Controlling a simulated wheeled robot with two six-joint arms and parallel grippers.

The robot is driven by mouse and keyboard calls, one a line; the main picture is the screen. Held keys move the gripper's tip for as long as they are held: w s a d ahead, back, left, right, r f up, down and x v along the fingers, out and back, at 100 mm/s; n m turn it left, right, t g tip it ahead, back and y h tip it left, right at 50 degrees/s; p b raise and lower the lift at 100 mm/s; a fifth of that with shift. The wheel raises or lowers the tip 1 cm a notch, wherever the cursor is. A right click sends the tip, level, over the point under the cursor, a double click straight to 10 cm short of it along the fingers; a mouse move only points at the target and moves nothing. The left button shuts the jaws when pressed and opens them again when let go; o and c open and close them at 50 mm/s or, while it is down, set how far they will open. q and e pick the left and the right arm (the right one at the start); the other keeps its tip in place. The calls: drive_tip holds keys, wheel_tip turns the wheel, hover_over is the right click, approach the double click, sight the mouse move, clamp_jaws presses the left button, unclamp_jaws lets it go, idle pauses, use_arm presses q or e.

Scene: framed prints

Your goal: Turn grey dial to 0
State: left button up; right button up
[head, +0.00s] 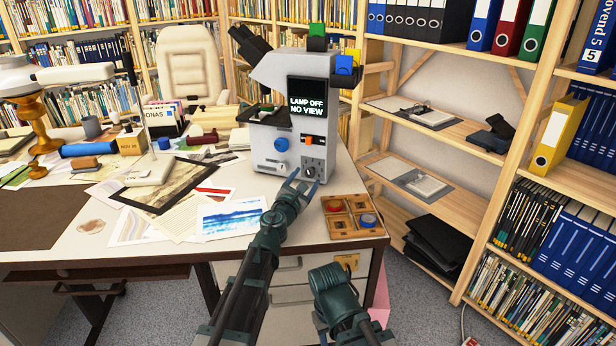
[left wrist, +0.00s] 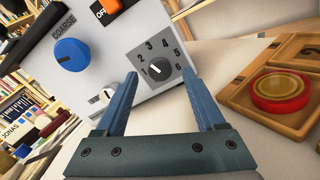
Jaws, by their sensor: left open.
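The grey box-shaped microscope (head: 283,130) stands on the desk, its screen reading "LAMP OFF NO VIEW". A dark dial (left wrist: 160,68) sits on a grey plate numbered 1 to 6 on its lower front; the plate also shows in the head view (head: 313,160). The dial's white mark appears to point up-left, near 1; no 0 is legible. My left gripper (head: 303,181) is open, its blue fingers (left wrist: 160,82) to either side of the dial's plate, with nothing between them. I cannot tell whether they touch it. My right arm shows low in the head view, but its fingers do not.
A blue COARSE knob (left wrist: 71,55), an orange OFF switch (left wrist: 106,10) and a small white knob (left wrist: 107,96) are close by on the same front. A wooden tray (head: 338,228) with coloured round pieces lies to the right. Prints (head: 232,218) cover the desk to the left.

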sight(310, 172)
use_arm(q)
drive_tip(key=x, duration=0.2)
drive_tip(key=shift+w+d, duration=0.15)
drive_tip(key=shift+w, duration=0.15)
clamp_jaws()
